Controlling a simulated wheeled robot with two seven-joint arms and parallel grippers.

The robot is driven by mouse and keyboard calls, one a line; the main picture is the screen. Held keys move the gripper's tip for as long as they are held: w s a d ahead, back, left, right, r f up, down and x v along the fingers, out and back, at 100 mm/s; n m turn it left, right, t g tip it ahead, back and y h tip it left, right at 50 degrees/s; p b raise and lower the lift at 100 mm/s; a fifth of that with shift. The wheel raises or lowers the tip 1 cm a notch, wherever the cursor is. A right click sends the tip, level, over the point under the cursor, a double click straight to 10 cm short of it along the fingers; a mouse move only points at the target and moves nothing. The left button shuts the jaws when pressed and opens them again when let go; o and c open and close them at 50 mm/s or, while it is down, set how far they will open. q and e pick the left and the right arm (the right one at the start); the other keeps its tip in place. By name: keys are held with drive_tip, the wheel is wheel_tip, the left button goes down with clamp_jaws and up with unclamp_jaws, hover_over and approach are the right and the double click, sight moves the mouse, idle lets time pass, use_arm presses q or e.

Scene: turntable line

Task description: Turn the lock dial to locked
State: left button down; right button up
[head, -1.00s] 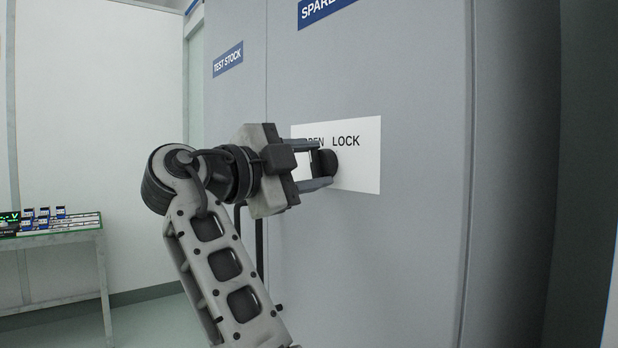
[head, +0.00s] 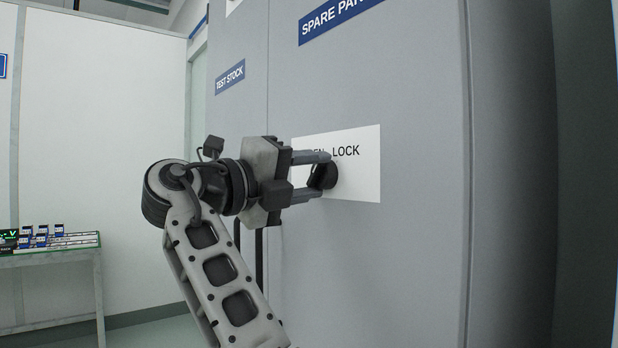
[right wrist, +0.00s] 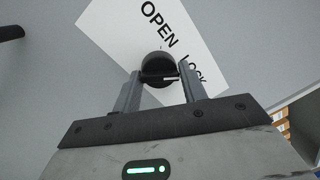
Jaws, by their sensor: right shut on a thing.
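The black round lock dial (head: 326,175) sits on a white plate (head: 358,182) lettered OPEN and LOCK on the grey cabinet door. My right gripper (head: 321,174) reaches it from the left, one finger above and one below, and is shut on the dial. In the right wrist view the dial (right wrist: 157,68) lies between the two fingertips, and the plate (right wrist: 115,28) appears tilted. A short white mark on the dial's grip bar lies at its right end, on the LOCK side. In the head view, part of the word OPEN is hidden behind a finger. My left gripper is not in view.
The grey cabinet door (head: 420,100) carries a blue spare parts sign (head: 338,20). A blue test stock sign (head: 230,77) is farther left. A table (head: 50,254) with small items stands at the far left, away from my arm.

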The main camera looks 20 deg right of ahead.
drive_tip(key=shift+w+f+m, duration=0.1)
drive_tip(key=shift+f+m, duration=0.15)
drive_tip(key=shift+m, duration=0.45)
drive_tip(key=o, duration=0.9)
drive_tip(key=shift+o, duration=0.2)
drive_tip(key=shift+r+m, duration=0.1)
drive_tip(key=shift+m, duration=0.2)
